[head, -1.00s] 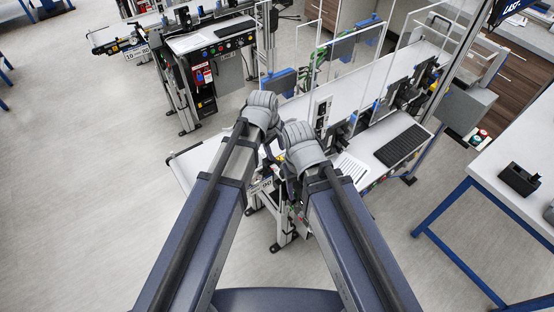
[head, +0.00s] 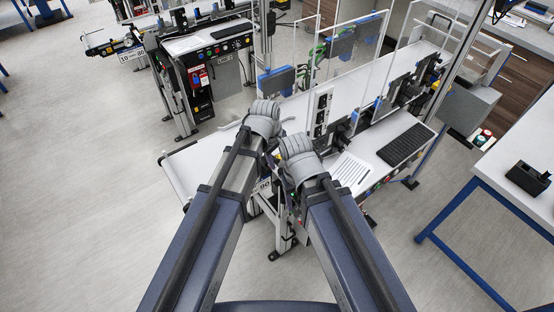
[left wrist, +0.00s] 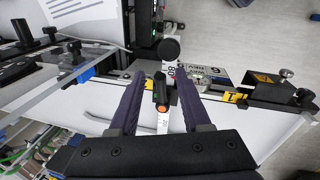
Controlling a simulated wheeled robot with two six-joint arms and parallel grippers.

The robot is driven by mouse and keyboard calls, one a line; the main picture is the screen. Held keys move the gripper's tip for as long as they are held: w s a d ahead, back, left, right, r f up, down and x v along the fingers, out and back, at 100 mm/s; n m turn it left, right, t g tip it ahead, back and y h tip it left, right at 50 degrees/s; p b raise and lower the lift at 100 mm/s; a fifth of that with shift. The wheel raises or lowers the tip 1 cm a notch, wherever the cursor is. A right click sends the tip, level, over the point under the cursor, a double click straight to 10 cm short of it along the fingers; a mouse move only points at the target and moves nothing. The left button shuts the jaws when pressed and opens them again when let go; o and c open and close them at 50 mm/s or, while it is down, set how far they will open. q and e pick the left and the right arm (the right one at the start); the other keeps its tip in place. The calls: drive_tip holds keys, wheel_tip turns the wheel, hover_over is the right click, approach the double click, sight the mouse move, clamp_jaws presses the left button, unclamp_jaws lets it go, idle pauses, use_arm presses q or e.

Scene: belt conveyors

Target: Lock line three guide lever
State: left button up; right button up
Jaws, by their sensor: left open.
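In the left wrist view a black lever handle with an orange end (left wrist: 161,92) stands over a white scale strip at the conveyor's edge. A round black knob (left wrist: 169,49) lies just beyond it. My left gripper (left wrist: 160,77) is open, its two dark fingers on either side of the handle with gaps showing. I cannot tell whether the handle is at finger depth. In the head view my left gripper's fingers are mostly hidden behind my wrist, over the near end of the white conveyor (head: 184,171). My right wrist is beside it; its fingers are hidden.
A black keyboard (head: 405,145) and a printed sheet (head: 351,170) lie on the near machine. Clear guard panels (head: 345,55) stand behind. A blue-legged table (head: 515,165) is at the right. Another conveyor machine (head: 208,60) stands at the back left. The floor at left is clear.

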use_arm(q)
clamp_jaws()
drive_tip(key=shift+a, duration=0.1)
idle(0.5)
drive_tip(key=a+m+g, duration=0.1)
drive_tip(key=a+m, duration=0.2)
drive_tip(key=m, duration=0.6)
drive_tip(key=w+a+m+g, duration=0.1)
drive_tip(key=a+m, duration=0.3)
drive_tip(key=m, duration=0.6)
drive_tip(key=shift+w+a+g, duration=0.2)
drive_tip(key=shift+a+g, duration=0.1)
drive_tip(key=shift+g, duration=0.4)
unclamp_jaws()
